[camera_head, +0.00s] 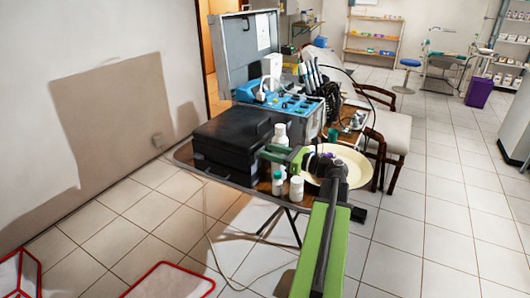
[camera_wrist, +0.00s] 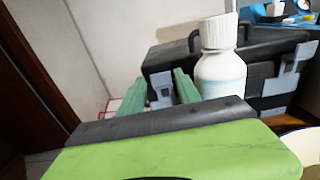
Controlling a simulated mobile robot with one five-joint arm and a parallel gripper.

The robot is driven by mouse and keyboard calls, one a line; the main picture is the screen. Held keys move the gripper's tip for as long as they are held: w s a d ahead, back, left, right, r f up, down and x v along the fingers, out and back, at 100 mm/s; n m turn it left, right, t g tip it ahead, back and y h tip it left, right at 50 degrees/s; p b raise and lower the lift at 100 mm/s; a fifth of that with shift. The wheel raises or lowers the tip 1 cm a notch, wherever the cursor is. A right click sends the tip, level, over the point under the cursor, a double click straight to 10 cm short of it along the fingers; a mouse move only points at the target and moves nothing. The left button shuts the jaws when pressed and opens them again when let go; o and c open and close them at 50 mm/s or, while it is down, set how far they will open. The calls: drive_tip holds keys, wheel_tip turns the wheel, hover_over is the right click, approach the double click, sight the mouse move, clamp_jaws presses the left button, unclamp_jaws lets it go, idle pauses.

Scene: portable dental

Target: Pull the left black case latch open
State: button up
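The black case (camera_head: 228,138) lies closed on the table, left of my gripper (camera_head: 284,156) in the head view. In the wrist view the case (camera_wrist: 190,48) shows its front, a carry handle and two grey latches. The left latch (camera_wrist: 160,92) appears between the two green fingers of my gripper (camera_wrist: 158,88); I cannot tell whether they touch it. The right latch (camera_wrist: 286,72) is at the right end of the case front. The fingers stand apart, with nothing seen held. A white bottle (camera_wrist: 221,70) hides the middle of the case front.
In the head view a tall white bottle (camera_head: 279,134) and small white bottles (camera_head: 296,189) stand close around my gripper. A cream plate (camera_head: 354,160) is at the right. A blue-grey equipment case (camera_head: 306,125) stands behind. A wall is at the left.

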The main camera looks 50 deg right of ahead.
drive_tip(key=shift+x, duration=0.95)
clamp_jaws()
idle(0.7)
